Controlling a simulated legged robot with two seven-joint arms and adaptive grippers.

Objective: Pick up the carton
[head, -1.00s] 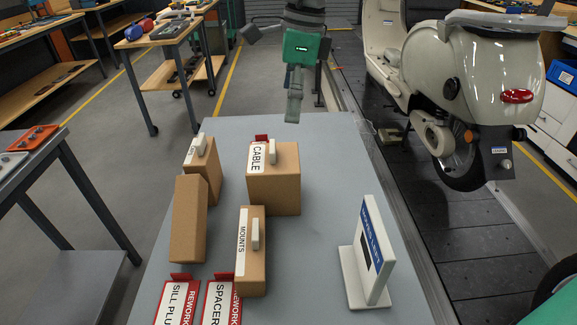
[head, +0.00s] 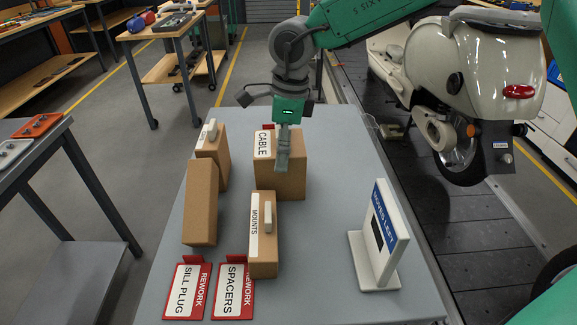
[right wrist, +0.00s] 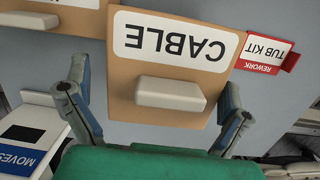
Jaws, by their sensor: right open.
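Several brown cartons stand on a grey table. The CABLE carton (head: 267,180) is at the back middle, with a white label and a pale raised block on top, also clear in the right wrist view (right wrist: 125,80). The MOUNTS carton (head: 262,262) stands in front of it. A plain carton (head: 199,205) and one with a pale block (head: 221,160) stand to the left. My right gripper (head: 283,158) is over the CABLE carton, hiding part of its top. In the right wrist view its open fingers (right wrist: 155,84) flank the carton; contact cannot be told. My left gripper is out of view.
A white MOVES LEFT sign (head: 385,240) stands at the table's right. Red-edged REWORK cards for SILL PLUG (head: 186,290) and SPACERS (head: 233,290) are at the front; a TUB KIT card (right wrist: 266,52) is beside the CABLE carton. A scooter (head: 470,80) is beyond, right.

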